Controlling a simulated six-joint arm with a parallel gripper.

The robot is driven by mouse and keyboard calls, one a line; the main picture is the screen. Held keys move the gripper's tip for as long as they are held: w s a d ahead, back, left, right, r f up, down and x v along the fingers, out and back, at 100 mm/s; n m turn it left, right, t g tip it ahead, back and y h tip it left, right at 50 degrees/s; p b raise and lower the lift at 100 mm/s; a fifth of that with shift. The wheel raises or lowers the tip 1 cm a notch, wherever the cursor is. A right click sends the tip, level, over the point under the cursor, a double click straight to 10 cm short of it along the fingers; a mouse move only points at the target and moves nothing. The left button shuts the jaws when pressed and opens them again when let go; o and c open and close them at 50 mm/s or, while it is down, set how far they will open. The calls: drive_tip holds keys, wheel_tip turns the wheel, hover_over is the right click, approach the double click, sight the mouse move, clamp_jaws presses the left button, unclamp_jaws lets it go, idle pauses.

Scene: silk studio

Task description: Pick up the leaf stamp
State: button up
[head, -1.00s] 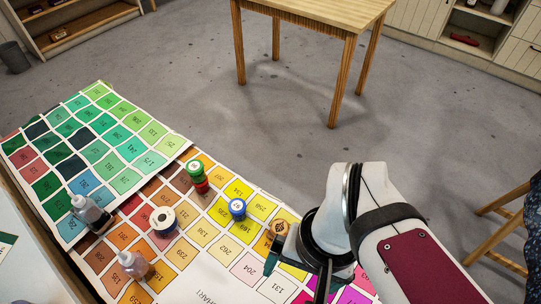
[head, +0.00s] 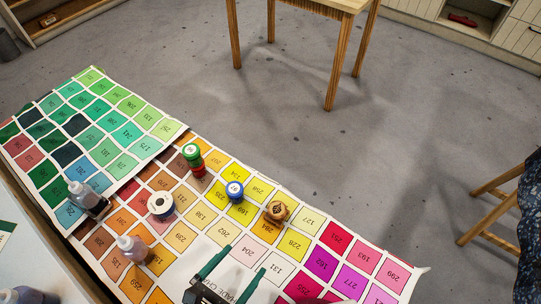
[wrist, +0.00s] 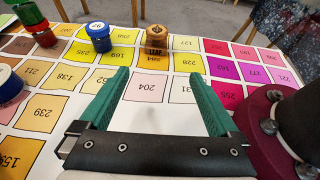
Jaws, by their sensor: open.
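A wooden stamp (head: 277,211) with a dark mark on its top stands on the colour chart, around the yellow-orange squares; the mark looks leaf-like but is small. It also shows in the wrist view, where the stamp (wrist: 154,37) stands upright beyond the fingertips, roughly centred between them. My gripper (head: 240,264) has two green fingers spread apart, with nothing between them. In the wrist view my gripper (wrist: 158,77) points toward the stamp, with a gap of chart between them.
A blue-and-white paint pot (head: 235,191) stands left of the stamp. The chart (head: 318,218) right of the stamp is clear. A wooden table (head: 333,62) stands beyond.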

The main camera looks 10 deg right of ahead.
sight(273, 219)
drive_tip(key=x, duration=1.5)
drive_tip(key=shift+w+a, duration=0.2)
drive_tip(key=shift+w, duration=0.35)
drive_tip(key=c, duration=1.5)
